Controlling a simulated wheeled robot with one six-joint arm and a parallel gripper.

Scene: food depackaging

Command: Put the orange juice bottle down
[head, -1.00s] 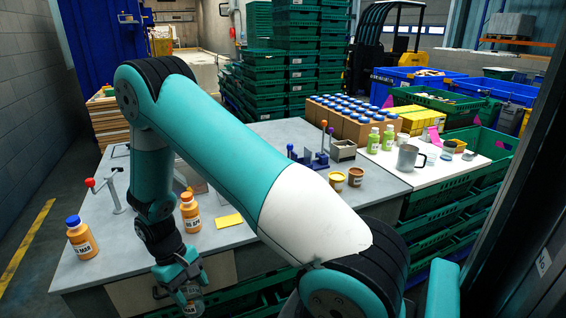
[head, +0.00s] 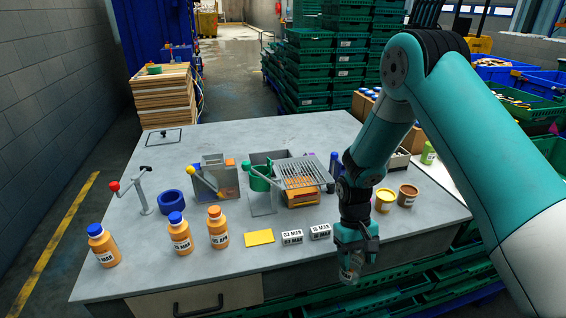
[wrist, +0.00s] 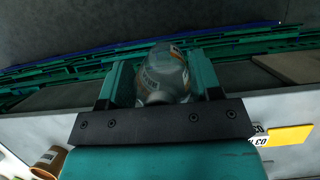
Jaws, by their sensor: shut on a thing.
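My gripper (head: 353,258) is shut on a clear, greyish bottle (head: 350,272) with a pale label, hanging at the bench's front edge with green crates behind it in the picture. In the wrist view the bottle (wrist: 163,72) sits between the two teal fingers; it looks see-through, with no orange juice visible inside. Three filled orange bottles stand upright on the grey bench (head: 330,237): a blue-capped one (head: 103,247) at far left, another blue-capped one (head: 180,236), and an orange-capped one (head: 218,230).
A yellow card (head: 259,238) and two white date blocks (head: 292,237) (head: 320,231) lie near the front edge. Behind are a blue ring (head: 171,202), a red-knobbed lever stand (head: 142,192) and a grated fixture (head: 308,173). Two small tubs (head: 384,200) (head: 408,196) stand right.

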